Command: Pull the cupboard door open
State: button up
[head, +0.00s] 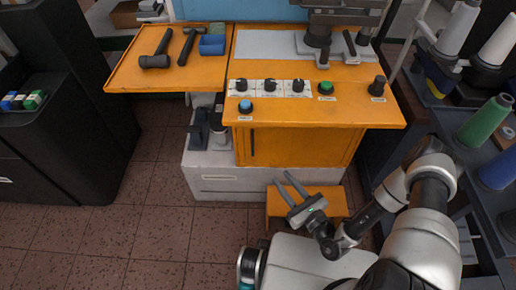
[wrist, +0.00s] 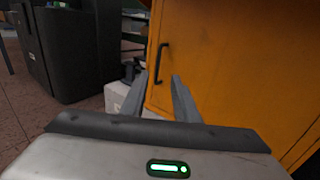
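The cupboard door (head: 300,148) is the orange front below the orange worktop in the head view, and it appears shut. It fills the right of the wrist view (wrist: 230,60). Its dark upright bar handle (wrist: 161,62) is near the door's left side; it also shows as a thin dark line in the head view (head: 251,142). My gripper (head: 284,179) is open and empty, low in front of the cupboard. In the wrist view its fingers (wrist: 158,78) point toward the door, and the handle appears just beyond and above the gap, apart from them.
The orange worktop (head: 310,110) overhangs the door, with knobs and buttons on its front. A left shelf (head: 125,75) holds hammers and a blue bin (head: 212,45). Black cabinets (head: 65,140) stand left; a rack with thread cones (head: 485,120) stands right. Tiled floor at left is clear.

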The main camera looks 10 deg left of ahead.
jog(key=b+x, duration=0.3)
jog(key=x, duration=1.4)
jog(key=shift+r, duration=0.1)
grip_shut()
